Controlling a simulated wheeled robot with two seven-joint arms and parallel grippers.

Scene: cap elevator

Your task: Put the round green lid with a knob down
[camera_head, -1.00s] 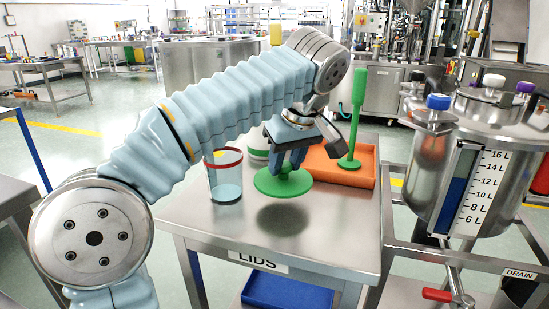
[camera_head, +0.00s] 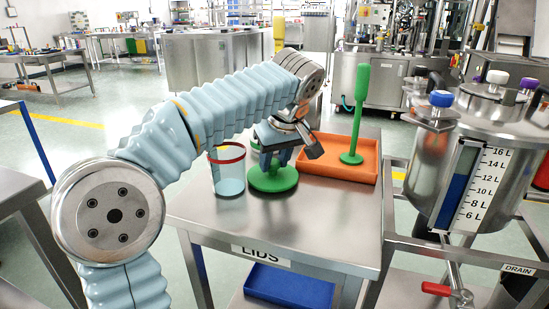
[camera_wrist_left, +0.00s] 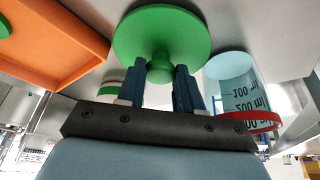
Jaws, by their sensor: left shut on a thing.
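The round green lid with a knob (camera_head: 270,182) is low over the steel table, between the beaker and the orange tray. I cannot tell whether it touches the table top. My left gripper (camera_head: 277,163) is above the lid, pointing down, its fingers shut on the knob. In the left wrist view the lid's green disc (camera_wrist_left: 160,32) lies flat beyond the blue fingertips (camera_wrist_left: 160,78), with the knob between them. My right gripper is not in view.
A clear red-rimmed beaker (camera_head: 228,176) stands just left of the lid. An orange tray (camera_head: 335,174) with a tall green-handled tool (camera_head: 358,115) is to the right. A white and green container (camera_wrist_left: 112,80) stands close by. The table's front part (camera_head: 300,232) is clear.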

